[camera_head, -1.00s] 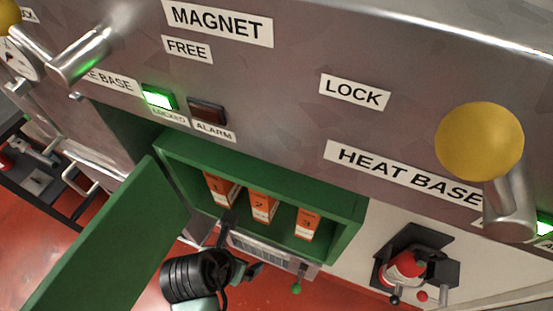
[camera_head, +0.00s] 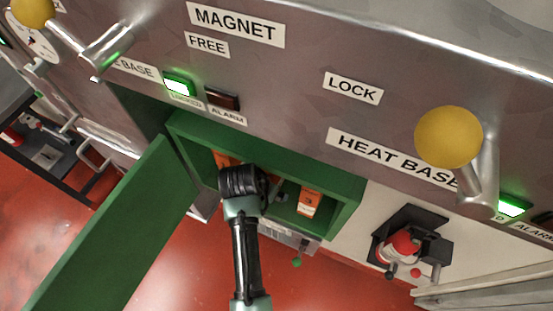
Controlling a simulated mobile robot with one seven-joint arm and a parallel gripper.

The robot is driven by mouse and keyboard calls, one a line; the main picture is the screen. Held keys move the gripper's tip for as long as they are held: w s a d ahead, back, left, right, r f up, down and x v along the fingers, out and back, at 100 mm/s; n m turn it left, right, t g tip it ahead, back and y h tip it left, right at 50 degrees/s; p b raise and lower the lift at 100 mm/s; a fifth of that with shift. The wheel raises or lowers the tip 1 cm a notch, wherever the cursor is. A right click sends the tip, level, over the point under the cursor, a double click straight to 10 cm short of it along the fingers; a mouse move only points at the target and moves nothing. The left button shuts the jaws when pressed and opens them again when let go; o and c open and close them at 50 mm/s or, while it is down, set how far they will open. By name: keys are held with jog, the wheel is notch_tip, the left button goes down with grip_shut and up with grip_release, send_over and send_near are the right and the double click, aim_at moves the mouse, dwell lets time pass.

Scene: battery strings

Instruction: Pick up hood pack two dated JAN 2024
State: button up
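The open green cabinet (camera_head: 345,185) holds a row of orange packs with white labels. Pack 3 (camera_head: 310,200) stands at the right and is in plain view. Only an orange edge of pack 1 (camera_head: 222,158) shows at the left. Pack 2, in the middle, is mostly or wholly hidden behind my wrist, and no date can be read. My gripper (camera_head: 272,188) is at the cabinet opening, in front of the middle pack's place. My wrist covers most of its fingers, so I cannot tell whether they touch anything.
The green door (camera_head: 120,235) hangs open at the left, close to my arm. A red fire extinguisher (camera_head: 400,245) is mounted at the right. Above are the grey panel and a lever with a yellow knob (camera_head: 448,137). Red floor lies below.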

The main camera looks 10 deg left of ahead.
jog(key=shift+f, duration=0.1)
jog(key=c, duration=0.3)
grip_shut()
jog(key=shift+w, duration=0.1)
dwell(0.3)
